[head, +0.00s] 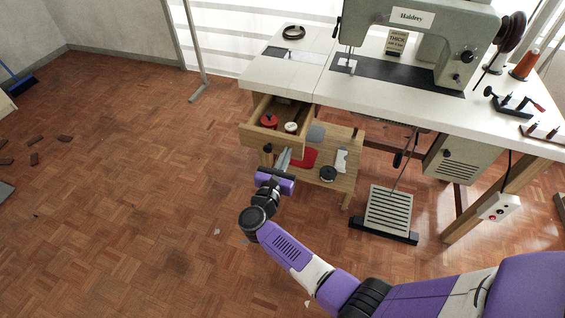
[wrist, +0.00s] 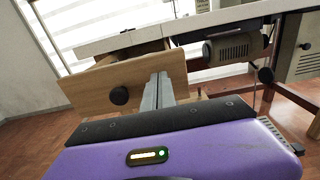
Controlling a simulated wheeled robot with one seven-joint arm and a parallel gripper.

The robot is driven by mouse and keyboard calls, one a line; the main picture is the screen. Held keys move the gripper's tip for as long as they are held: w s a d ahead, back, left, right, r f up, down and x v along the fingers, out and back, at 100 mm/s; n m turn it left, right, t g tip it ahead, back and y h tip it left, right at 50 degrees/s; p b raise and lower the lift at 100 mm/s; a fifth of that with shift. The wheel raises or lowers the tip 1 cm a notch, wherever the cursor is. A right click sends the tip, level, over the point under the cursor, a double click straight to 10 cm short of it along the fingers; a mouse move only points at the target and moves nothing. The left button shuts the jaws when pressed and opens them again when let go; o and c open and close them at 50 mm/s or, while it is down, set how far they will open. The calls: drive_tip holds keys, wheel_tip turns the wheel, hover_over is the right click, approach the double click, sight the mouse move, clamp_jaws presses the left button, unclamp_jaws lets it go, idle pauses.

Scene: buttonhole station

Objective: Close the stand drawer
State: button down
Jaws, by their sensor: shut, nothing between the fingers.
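The wooden stand drawer (head: 278,137) is pulled out under the left end of the white sewing table. A red spool (head: 269,120) and a pale spool (head: 291,127) lie inside it. Its plain front (wrist: 140,78) with a dark round knob (wrist: 119,96) faces me in the wrist view; the knob also shows in the head view. My gripper (head: 286,155) is shut and empty, its fingers pointing at the drawer front, right of the knob. The fingertips (wrist: 160,76) overlap the front's right part; I cannot tell whether they touch it.
A lower shelf (head: 328,178) under the drawer holds a red item and a dark round item. A foot pedal (head: 388,212) stands right of it. The sewing machine (head: 415,35) is on the tabletop (head: 262,72). The parquet floor to the left is mostly clear.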

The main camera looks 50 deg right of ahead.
drive_tip(key=shift+w+d, duration=0.1)
drive_tip(key=shift+d, duration=0.1)
drive_tip(key=b, duration=1.3)
approach(306, 111)
drive_tip(key=d+r, duration=0.3)
drive_tip(key=d, duration=0.1)
drive_tip(key=shift+w+d+r, duration=0.1)
drive_tip(key=shift+w+r, duration=0.1)
drive_tip(key=shift+w, duration=0.1)
drive_tip(key=shift+w+d+r, duration=0.15)
drive_tip(key=shift+d, duration=0.25)
drive_tip(key=shift+r, duration=0.1)
drive_tip(key=shift+d+r, duration=0.1)
drive_tip(key=shift+d, duration=0.1)
